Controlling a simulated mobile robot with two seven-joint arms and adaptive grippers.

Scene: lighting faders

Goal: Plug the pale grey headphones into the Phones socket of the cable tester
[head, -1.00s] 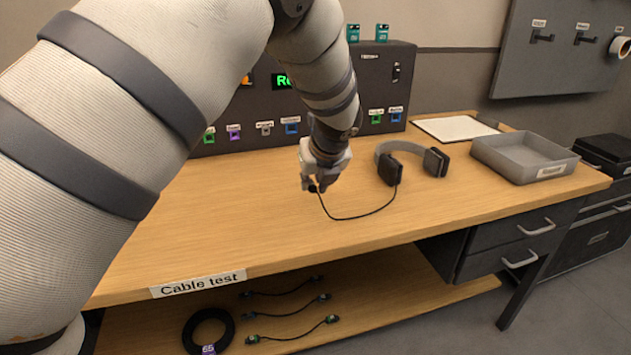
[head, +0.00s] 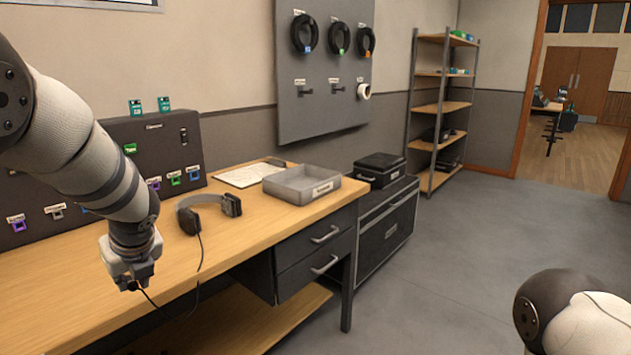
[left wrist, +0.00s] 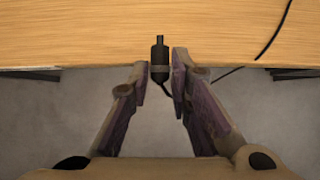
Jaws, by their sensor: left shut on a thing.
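The headphones, with a pale grey band and dark ear cups (head: 232,206), rest on the bench. Their thin black cable runs to my left gripper (head: 131,284), looping down past the bench's front edge. In the left wrist view my left gripper (left wrist: 160,77) is shut on a black plug (left wrist: 159,56) with a grey ring, its tip pointing away from me. The plug is above the bench's front edge, apart from any socket. The cable tester (head: 160,138) is the dark box at the back left; my arm hides part of it. Its socket labels are too small to read. My right gripper is out of view.
The wooden bench (head: 100,262) is clear between gripper and tester. A grey tray (head: 322,196) and white paper (head: 240,176) lie right of the headphones. Drawers (head: 318,240) sit beneath. A dark case (head: 380,170) and shelves (head: 441,107) stand beyond. Open floor lies right.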

